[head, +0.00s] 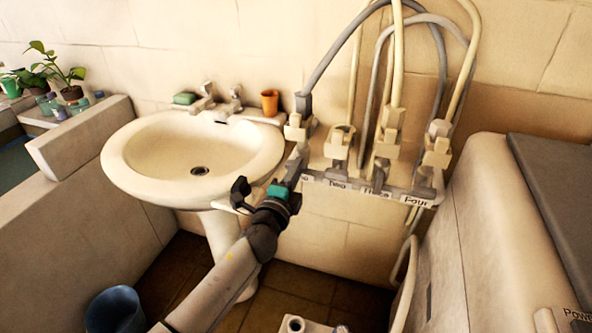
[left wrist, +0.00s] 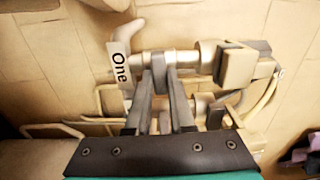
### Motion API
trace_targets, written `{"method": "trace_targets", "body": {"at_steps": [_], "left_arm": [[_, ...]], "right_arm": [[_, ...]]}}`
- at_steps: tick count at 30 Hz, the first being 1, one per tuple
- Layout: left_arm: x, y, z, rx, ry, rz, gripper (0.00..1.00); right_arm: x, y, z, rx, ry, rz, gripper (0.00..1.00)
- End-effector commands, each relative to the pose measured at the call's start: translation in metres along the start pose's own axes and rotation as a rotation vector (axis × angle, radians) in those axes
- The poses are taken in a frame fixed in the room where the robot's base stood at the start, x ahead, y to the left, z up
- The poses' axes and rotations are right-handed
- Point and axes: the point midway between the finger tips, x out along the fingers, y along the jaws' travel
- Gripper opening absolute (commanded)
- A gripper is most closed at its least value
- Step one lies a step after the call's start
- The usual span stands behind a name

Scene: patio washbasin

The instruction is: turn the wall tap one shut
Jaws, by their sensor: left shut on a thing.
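Wall tap one (head: 296,131) is the leftmost of the row of cream taps on the wall, with a grey hose rising from it. In the left wrist view its pale body (left wrist: 236,67) lies sideways beside the label "One" (left wrist: 121,68). My left gripper (head: 298,160) reaches up to tap one from below. In the left wrist view its fingers (left wrist: 161,82) are closed on the grey handle of tap one (left wrist: 182,86). The fingers partly hide the handle, so its exact angle is hard to tell. My right gripper is not in view.
Taps labelled Two (head: 338,148), Three (head: 384,148) and Four (head: 435,152) stand close to the right, with looping hoses above. A washbasin (head: 125,165) is on the left. A large cream machine (head: 480,215) stands on the right. A blue bucket (head: 115,312) is on the floor.

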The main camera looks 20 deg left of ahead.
Motion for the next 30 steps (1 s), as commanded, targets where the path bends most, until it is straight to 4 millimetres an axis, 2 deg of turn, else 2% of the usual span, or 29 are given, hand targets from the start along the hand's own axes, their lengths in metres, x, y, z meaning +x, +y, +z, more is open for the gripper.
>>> {"method": "trace_targets", "body": {"at_steps": [16, 17, 24, 30], "left_arm": [[-0.0001, 0.0007, 0.0003, 0.028, -0.001, 0.001, 0.0], [-0.0001, 0.0007, 0.0003, 0.028, -0.001, 0.001, 0.23], [-0.0001, 0.0005, 0.0002, 0.025, 0.0, 0.001, 0.5], [0.0, 0.0004, 0.0, 0.024, 0.0, 0.001, 0.51]], "right_arm": [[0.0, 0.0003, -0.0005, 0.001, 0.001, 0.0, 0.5], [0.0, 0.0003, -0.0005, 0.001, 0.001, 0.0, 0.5], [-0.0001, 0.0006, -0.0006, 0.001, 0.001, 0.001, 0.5], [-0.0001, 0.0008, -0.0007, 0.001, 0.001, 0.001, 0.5]]}}
